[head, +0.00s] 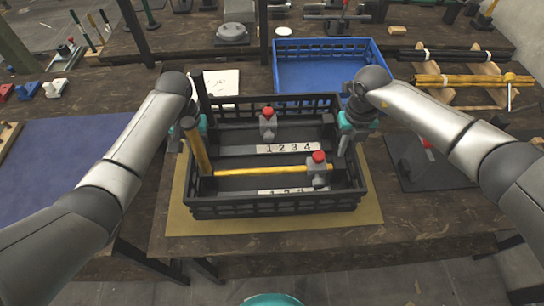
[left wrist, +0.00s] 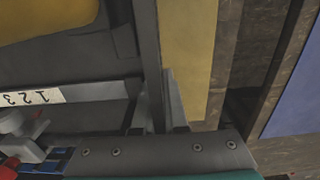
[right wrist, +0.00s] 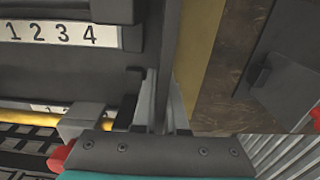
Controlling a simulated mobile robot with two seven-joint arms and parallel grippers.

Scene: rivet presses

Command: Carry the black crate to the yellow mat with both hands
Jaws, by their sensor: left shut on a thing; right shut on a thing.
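The black crate (head: 270,207) stands over the yellow mat (head: 285,227), whose edges show in front of it and at both sides. I cannot tell whether the crate rests on the mat or hangs just above it. My left gripper (head: 183,138) is shut on the crate's left wall, which also shows in the left wrist view (left wrist: 148,60). My right gripper (head: 347,140) is shut on the right wall, seen in the right wrist view (right wrist: 170,60). Inside the crate are number strips (head: 288,148), red-topped grey fittings (head: 268,124) and a yellow-handled tool (head: 255,171).
A blue crate (head: 322,72) stands behind the black crate. A blue mat (head: 65,160) lies to the left, and a dark plate (head: 425,160) lies to the right. The table's front edge runs just before the yellow mat. Yellow and black bars (head: 460,80) lie at back right.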

